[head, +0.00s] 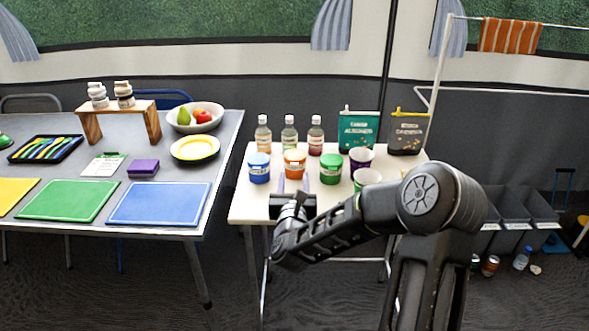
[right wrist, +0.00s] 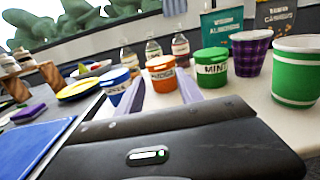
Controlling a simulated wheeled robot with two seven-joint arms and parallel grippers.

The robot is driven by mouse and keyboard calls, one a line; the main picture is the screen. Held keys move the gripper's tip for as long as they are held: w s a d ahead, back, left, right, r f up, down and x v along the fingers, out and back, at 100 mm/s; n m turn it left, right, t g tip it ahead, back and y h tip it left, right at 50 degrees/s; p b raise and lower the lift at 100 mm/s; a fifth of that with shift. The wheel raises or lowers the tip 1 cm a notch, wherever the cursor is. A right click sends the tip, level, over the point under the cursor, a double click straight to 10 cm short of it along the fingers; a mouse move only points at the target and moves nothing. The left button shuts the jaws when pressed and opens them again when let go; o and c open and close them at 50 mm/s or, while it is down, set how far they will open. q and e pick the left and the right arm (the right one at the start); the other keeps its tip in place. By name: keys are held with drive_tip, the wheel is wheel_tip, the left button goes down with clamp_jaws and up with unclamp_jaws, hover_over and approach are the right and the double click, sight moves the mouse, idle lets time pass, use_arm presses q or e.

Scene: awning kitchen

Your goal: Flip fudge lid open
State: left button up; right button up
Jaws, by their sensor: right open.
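The fudge tub is an orange tub (head: 294,163) with an orange lid, standing on the white table between a blue tub and a green tub. Its lid looks shut. In the right wrist view the orange tub (right wrist: 161,76) shows a white label and stands upright beyond the fingers. My right gripper (head: 294,182) is open and empty at the table's near side, pointing at the tub. Its two fingers are spread, one toward each side of the tub's front; I cannot tell whether they touch it. My left gripper is not in view.
The blue tub (head: 259,168) and green mint tub (head: 331,168) stand close on either side. Purple cup (head: 361,158) and green cup (head: 367,177) are to the right. Several bottles (head: 289,135) and two pouches (head: 359,130) stand behind. A grey table (head: 222,150) is left.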

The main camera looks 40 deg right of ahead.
sight(295, 165)
drive_tip(key=x, duration=0.5)
drive_tip(key=shift+w+d, duration=0.25)
drive_tip(key=shift+w, duration=0.05)
drive_tip(key=shift+c, duration=0.4)
clamp_jaws()
idle(0.7)
